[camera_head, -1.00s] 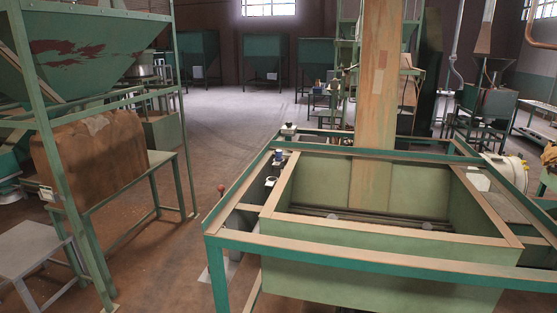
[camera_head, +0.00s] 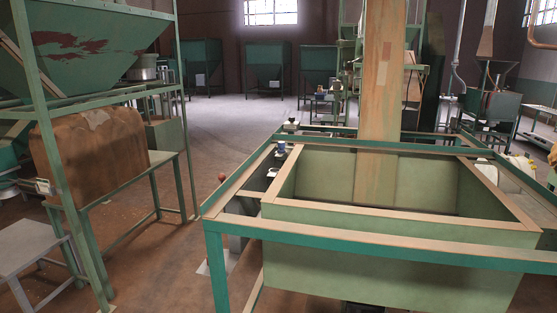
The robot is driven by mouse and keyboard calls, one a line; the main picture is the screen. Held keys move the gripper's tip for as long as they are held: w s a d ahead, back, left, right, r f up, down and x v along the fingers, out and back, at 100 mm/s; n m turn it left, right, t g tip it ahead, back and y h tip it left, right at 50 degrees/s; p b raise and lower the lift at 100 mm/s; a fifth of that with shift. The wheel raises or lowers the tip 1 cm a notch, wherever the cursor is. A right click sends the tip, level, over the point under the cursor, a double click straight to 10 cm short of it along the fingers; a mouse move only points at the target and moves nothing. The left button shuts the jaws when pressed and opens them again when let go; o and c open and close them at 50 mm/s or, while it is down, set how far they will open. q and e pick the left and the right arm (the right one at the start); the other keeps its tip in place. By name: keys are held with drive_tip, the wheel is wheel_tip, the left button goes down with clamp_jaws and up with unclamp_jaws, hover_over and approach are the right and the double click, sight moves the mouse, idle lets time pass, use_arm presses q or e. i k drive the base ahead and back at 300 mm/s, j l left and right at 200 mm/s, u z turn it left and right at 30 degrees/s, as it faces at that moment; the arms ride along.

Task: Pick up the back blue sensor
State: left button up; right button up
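A small blue sensor (camera_head: 281,147) stands on the left side rail of the green hopper frame, towards the back. It is small in the head view, and its details are hard to tell. I see only one clearly blue sensor. Small pale fittings (camera_head: 272,172) sit near it on the same side. Neither of my grippers is in view.
The green hopper bin (camera_head: 380,245) with its frame fills the front right. A green stand with a brown sack (camera_head: 92,150) and a grey low table (camera_head: 30,248) are at left. Floor between them is open.

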sight(281, 145)
drive_tip(key=i+j+u, duration=0.3)
drive_tip(key=u, duration=0.2)
drive_tip(key=i+j+u, duration=0.3)
drive_tip(key=u, duration=0.2)
drive_tip(key=i+u, duration=0.5)
drive_tip(key=i+j+u, duration=0.1)
drive_tip(key=i+u, duration=0.25)
drive_tip(key=i, duration=0.6)
drive_tip(key=i+l+z, duration=0.1)
drive_tip(key=i+z, duration=0.2)
drive_tip(key=z, duration=0.15)
drive_tip(key=i+z, duration=0.4)
drive_tip(key=i+j+z, duration=0.2)
drive_tip(key=z, duration=0.25)
drive_tip(key=i, duration=0.05)
